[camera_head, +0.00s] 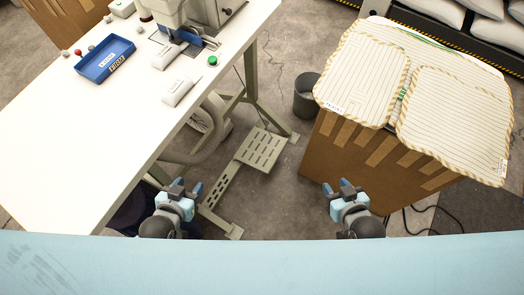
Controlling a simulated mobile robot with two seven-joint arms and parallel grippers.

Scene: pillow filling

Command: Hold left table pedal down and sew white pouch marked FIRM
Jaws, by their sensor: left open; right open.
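The left table (75,145) has a white top with a sewing machine (182,25) at its far end. A slotted metal pedal (262,149) sits low under its right side, with nothing touching it. Two whitish striped pouches with corded edges lie on a cardboard box at the right: a left pouch (362,75) and a right pouch (455,118). Each has a small tag whose words are too small to read, so I cannot tell which is marked FIRM. My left gripper (188,187) is open and empty, below the pedal's left. My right gripper (337,187) is open and empty, by the box's lower left.
A blue tray (105,59), a white handheld item (180,91) and a green button (212,60) are on the table. A dark bin (306,95) stands between table and cardboard box (350,150). Grey floor (285,190) is clear between my grippers. A shelf of white pillows (440,10) is behind.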

